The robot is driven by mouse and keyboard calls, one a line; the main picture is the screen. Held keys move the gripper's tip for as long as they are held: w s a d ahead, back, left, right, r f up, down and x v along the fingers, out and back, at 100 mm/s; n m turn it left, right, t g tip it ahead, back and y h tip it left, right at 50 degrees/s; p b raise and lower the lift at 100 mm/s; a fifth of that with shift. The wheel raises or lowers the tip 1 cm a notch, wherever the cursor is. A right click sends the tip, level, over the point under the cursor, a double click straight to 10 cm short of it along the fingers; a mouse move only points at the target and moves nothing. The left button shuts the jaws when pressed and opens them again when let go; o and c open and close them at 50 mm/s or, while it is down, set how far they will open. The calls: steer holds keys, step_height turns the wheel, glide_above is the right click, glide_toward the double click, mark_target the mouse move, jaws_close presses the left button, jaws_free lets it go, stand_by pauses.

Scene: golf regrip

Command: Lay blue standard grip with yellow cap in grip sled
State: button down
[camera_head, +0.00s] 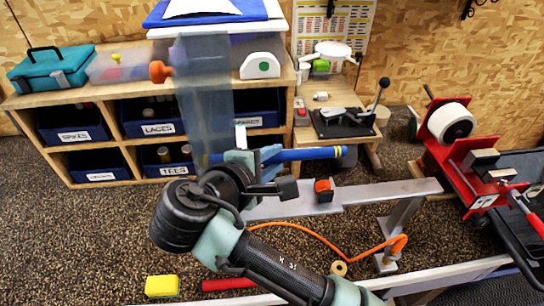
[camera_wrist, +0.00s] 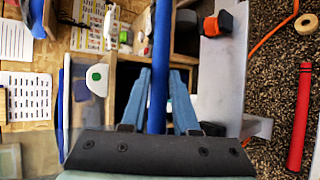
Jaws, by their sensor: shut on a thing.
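In the wrist view the blue grip (camera_wrist: 160,60) runs up between the two blue fingers (camera_wrist: 165,95); the cap cannot be made out there. An orange and black block (camera_head: 324,191) sits on the rail. I cannot tell for sure which fixture is the grip sled; the rail and a red stand (camera_head: 470,170) are both empty of grips.
A wooden shelf (camera_head: 160,100) with labelled blue bins stands at the left. A translucent panel (camera_head: 203,90) hangs near my arm. A lever clamp (camera_head: 345,120) sits on a small table behind the grip. A yellow sponge (camera_head: 162,286) and a red rod (camera_head: 228,284) lie in front.

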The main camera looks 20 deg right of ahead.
step_height(320, 180, down, 9)
steer(key=b, duration=0.7)
steer(key=shift+b, duration=0.3)
steer(key=c, duration=0.6)
jaws_free()
steer(key=shift+s+a+r, duration=0.2)
steer(key=shift+s+a, duration=0.05)
steer(key=shift+a, duration=0.1)
steer(key=p+v, duration=0.3)
steer(key=v, duration=0.9)
